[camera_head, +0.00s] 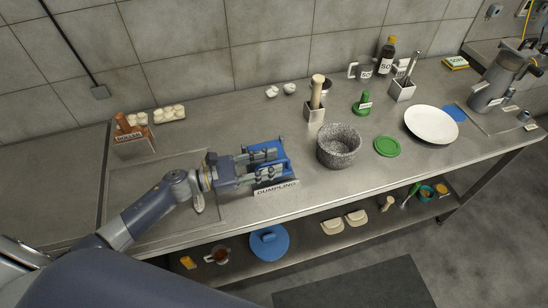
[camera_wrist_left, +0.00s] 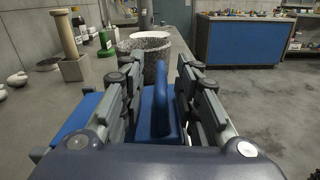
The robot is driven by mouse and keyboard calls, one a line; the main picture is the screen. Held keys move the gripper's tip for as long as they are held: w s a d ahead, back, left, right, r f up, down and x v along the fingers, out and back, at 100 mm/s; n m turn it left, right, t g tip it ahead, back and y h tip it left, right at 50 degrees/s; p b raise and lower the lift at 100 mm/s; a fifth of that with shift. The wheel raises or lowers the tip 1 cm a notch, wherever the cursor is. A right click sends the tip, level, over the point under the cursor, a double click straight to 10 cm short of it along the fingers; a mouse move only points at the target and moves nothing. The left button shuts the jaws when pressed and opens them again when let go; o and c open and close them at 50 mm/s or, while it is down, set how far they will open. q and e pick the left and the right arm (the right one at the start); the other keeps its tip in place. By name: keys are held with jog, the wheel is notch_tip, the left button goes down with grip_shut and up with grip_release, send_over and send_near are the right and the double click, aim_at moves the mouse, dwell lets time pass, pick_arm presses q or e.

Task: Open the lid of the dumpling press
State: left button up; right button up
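The blue dumpling press (camera_head: 286,160) sits on the steel counter behind a white "DUMPLING" label (camera_head: 276,188). My left gripper (camera_head: 268,164) is over the press from the left and hides part of it. In the left wrist view, a blue upright handle-like part (camera_wrist_left: 161,108) of the press stands between the two fingers (camera_wrist_left: 162,90). The fingers are apart, one on each side of it, and I see no clear grip on it. Whether the lid is raised at all is hard to tell. My right gripper is not in view.
A grey stone mortar (camera_head: 338,146) stands right of the press, with a green disc (camera_head: 387,147) and a white plate (camera_head: 431,124) beyond. A steel holder (camera_head: 314,111) stands behind. A roller holder (camera_head: 132,142) is at the left. The counter's front edge is close to the press.

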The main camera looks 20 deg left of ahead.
pick_arm(q)
jog(key=shift+x, duration=0.75)
grip_shut()
jog(key=shift+w+a+r+n, duration=0.1)
jog(key=shift+w+r+n, duration=0.05)
jog(key=shift+r+n, duration=0.25)
jog(key=shift+w+a+r+n, duration=0.1)
jog(key=shift+w+r+n, duration=0.1)
jog(key=shift+r+n, duration=0.25)
jog(key=w+a+r+n+b, duration=0.5)
jog(key=w+a+n, duration=0.3)
jog(key=w+n, duration=0.3)
jog(key=shift+w+n+b, duration=0.35)
jog(key=shift+n+b, duration=0.5)
jog(key=shift+n, duration=0.3)
jog(key=shift+w+a+r, duration=0.1)
